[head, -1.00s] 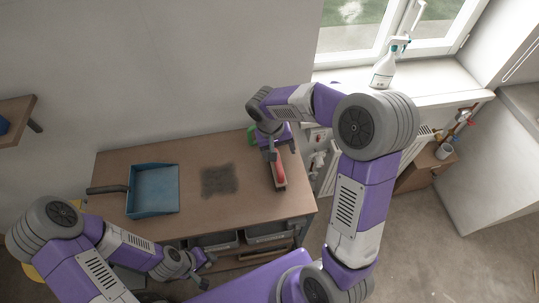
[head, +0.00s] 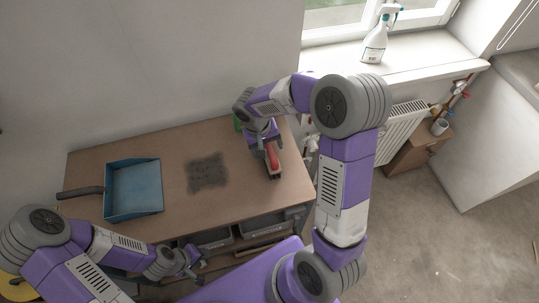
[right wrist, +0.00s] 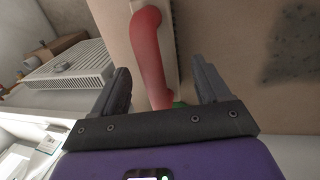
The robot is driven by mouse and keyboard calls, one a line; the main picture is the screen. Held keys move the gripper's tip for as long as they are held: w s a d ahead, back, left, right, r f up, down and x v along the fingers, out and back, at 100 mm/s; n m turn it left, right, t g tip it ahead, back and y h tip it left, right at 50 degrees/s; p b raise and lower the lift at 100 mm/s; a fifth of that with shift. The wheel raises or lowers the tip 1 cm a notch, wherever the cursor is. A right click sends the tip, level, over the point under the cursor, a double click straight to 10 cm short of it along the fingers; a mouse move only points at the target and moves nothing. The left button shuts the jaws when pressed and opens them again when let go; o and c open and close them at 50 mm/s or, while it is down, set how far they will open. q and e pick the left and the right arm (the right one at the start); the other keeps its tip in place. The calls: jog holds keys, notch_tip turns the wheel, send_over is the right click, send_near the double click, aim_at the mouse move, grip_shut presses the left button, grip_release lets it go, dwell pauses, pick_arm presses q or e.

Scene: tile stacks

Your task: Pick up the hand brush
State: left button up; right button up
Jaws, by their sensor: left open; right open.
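The hand brush (head: 273,162) has a red handle and a pale body and lies at the right end of the brown worktable (head: 232,211). In the right wrist view its red handle (right wrist: 153,62) runs between my right gripper's two dark fingers. My right gripper (head: 264,148) is open over the handle, one finger on each side, with gaps visible. My arm hides part of the brush in the head view. My left gripper (head: 196,264) is open and empty in front of the table's front edge.
A blue dustpan (head: 134,187) with a dark handle lies on the table's left. A dark dirt patch (head: 207,172) lies between dustpan and brush. A white radiator (head: 401,131) is right of the table; a spray bottle (head: 375,43) stands on the windowsill.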

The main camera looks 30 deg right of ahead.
jog(key=f, duration=0.3)
jog(key=shift+s+d+f, duration=0.1)
jog(key=shift+d+f, duration=0.2)
grip_shut()
